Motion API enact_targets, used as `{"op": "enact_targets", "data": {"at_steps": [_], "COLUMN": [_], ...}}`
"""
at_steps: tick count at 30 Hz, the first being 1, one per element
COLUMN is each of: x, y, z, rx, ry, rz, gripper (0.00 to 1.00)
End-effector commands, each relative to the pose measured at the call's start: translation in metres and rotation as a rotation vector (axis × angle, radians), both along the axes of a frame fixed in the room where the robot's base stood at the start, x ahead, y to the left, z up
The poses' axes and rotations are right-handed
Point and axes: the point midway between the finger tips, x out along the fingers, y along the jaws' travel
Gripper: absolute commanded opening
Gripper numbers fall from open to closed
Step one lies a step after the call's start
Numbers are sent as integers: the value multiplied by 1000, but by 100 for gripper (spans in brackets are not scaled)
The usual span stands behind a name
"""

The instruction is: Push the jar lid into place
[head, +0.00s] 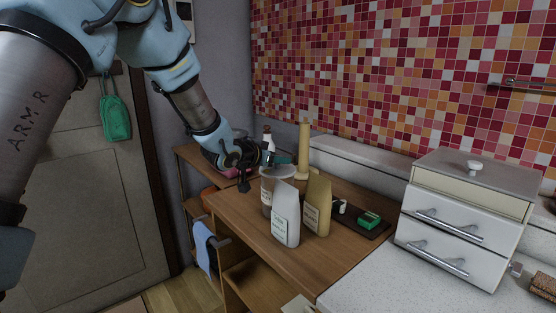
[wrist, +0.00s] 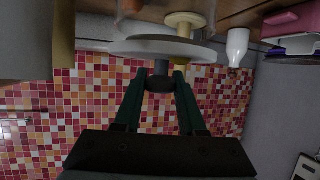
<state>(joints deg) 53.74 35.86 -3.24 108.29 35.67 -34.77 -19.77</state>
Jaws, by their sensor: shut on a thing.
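A jar (head: 266,194) with a pale label stands on the wooden table, partly hidden behind a white bottle (head: 286,215). The pale round lid (head: 277,172) is at the jar's mouth in the head view. I cannot tell whether it is seated or just above the rim. In the wrist view the lid (wrist: 150,47) shows edge-on as a wide grey disc with a dark knob (wrist: 160,84). My gripper (wrist: 160,82) is shut on this knob. In the head view my gripper (head: 284,160) is dark and reaches over the lid from the left.
A tan bottle (head: 317,205) stands right of the white one. A yellow post (head: 304,145) rises behind the lid. A dark tray (head: 350,218) with a green box (head: 369,219) lies farther right. A white drawer unit (head: 460,220) stands on the right counter. The table's front is clear.

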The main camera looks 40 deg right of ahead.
Motion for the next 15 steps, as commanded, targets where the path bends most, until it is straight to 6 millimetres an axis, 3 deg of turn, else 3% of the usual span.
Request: {"op": "enact_targets", "data": {"at_steps": [15], "x": [0], "y": [0], "z": [-11], "rx": [0], "ry": [0], "rz": [0], "gripper": [0]}}
